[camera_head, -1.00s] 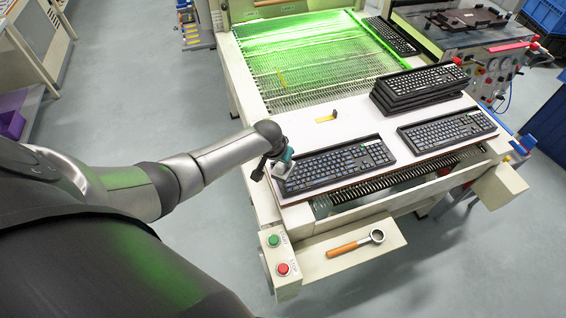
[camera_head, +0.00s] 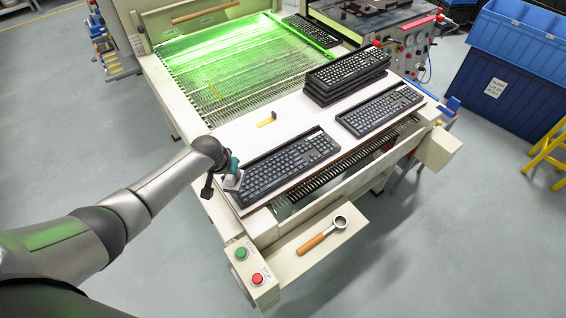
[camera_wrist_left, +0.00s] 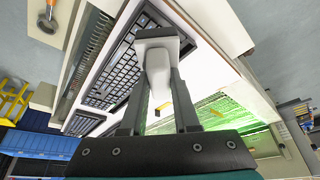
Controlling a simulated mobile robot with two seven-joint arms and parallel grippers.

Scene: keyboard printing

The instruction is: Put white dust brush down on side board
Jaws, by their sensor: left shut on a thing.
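My left gripper (camera_head: 233,170) is at the left end of the front-left keyboard, above the white board. The wrist view shows its two fingers (camera_wrist_left: 157,80) shut on the pale handle of the white dust brush (camera_wrist_left: 158,62), whose wide head points away from me. In the head view the brush (camera_head: 232,183) is small and partly hidden by the gripper; whether it touches the keyboard or board I cannot tell. A cream side board (camera_head: 338,250) juts out at the machine's front, holding a wooden-handled round tool (camera_head: 312,242). My right gripper is not in view.
The front-left keyboard (camera_head: 290,165), another keyboard (camera_head: 380,109) and a keyboard stack (camera_head: 346,75) sit on the white board (camera_head: 240,130). A yellow piece (camera_head: 266,121) lies behind. Green and red buttons (camera_head: 257,279) are left of the side board, which has bare room.

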